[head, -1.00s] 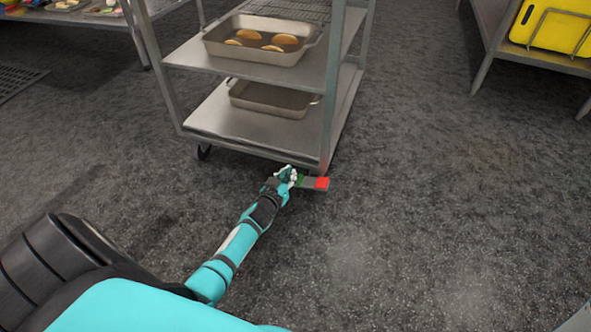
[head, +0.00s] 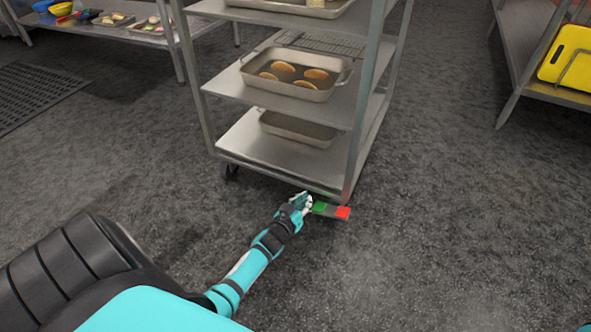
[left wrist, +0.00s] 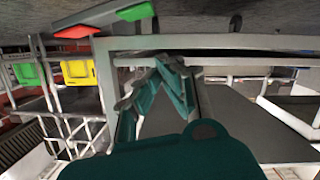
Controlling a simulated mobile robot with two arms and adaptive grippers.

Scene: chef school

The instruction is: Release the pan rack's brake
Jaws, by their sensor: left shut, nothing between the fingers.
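The pan rack (head: 262,150) is a metal shelf cart. Its brake pedal (head: 331,210) is a flat bar low at the rack's near right corner, with a green patch at its left and a red patch at its right end. My left gripper (head: 305,201) is shut and empty, just left of the green patch; I cannot tell whether it touches it. In the left wrist view the pedal (left wrist: 105,28) appears at the top, apart from the closed fingertips (left wrist: 155,68) in the picture. Whether the pedal is pressed cannot be told. My right gripper is not in view.
The rack's shelves hold pans, one with several round baked pieces (head: 297,75). A caster (head: 230,171) shows at its near left. A side table (head: 522,55) with a yellow board (head: 568,55) stands right, another table back left. The floor in front is clear.

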